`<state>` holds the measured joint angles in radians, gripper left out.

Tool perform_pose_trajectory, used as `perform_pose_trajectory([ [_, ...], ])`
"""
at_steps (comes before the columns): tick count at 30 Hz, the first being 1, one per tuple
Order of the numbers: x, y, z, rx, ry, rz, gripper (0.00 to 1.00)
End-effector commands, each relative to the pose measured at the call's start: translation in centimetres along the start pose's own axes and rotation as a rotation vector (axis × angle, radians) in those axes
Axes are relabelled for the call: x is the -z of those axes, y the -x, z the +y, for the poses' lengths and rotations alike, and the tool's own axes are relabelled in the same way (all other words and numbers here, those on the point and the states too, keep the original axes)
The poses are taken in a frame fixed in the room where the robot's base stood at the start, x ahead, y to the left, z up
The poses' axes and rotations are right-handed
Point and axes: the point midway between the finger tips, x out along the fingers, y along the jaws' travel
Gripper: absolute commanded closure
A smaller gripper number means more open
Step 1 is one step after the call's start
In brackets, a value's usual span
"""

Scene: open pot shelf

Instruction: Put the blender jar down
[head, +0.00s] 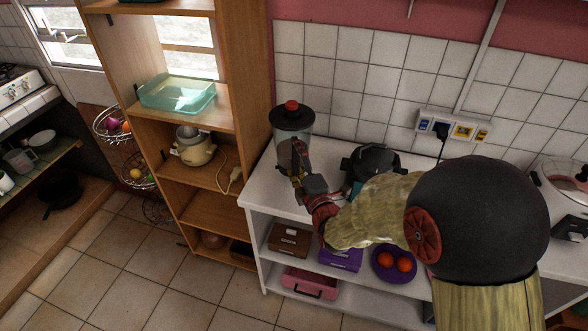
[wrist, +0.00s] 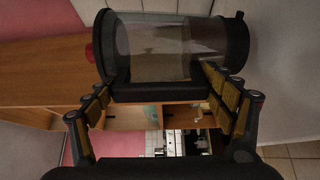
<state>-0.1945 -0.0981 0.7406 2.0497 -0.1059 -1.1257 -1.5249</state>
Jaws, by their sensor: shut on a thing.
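The blender jar (head: 283,146) is clear with a black lid and a red knob, and it stands upright at the left end of the white counter (head: 342,208). My gripper (head: 299,158) is on its near side, shut on the jar. In the wrist view the jar (wrist: 155,50) lies sideways across the picture, with its black handle between the two fingers of my gripper (wrist: 160,88). The underside of the jar is partly hidden by my gripper, and I cannot tell whether it touches the counter.
A black appliance (head: 372,163) stands on the counter to the right, partly behind my arm. A wooden shelf (head: 211,210) rises just left of the jar. A wall socket strip (head: 453,127) is behind.

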Motion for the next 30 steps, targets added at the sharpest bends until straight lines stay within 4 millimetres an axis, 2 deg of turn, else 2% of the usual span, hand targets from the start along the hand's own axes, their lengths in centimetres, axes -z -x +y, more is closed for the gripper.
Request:
perform_pose_trajectory([
  [3,0.5,-0.7,-0.9,-0.005,0.000,0.003,0.78],
  [6,0.4,-0.6,-2.6,-0.002,0.000,0.001,0.78],
  [9,0.3,-0.6,-3.5,-0.005,0.000,0.001,0.78],
  [22,0.3,-0.5,-3.8,-0.006,0.001,0.001,0.78],
  [23,0.3,-0.5,-4.1,0.001,0.000,0.001,0.16],
  [30,0.3,-0.5,-4.0,0.001,0.000,0.001,0.03],
])
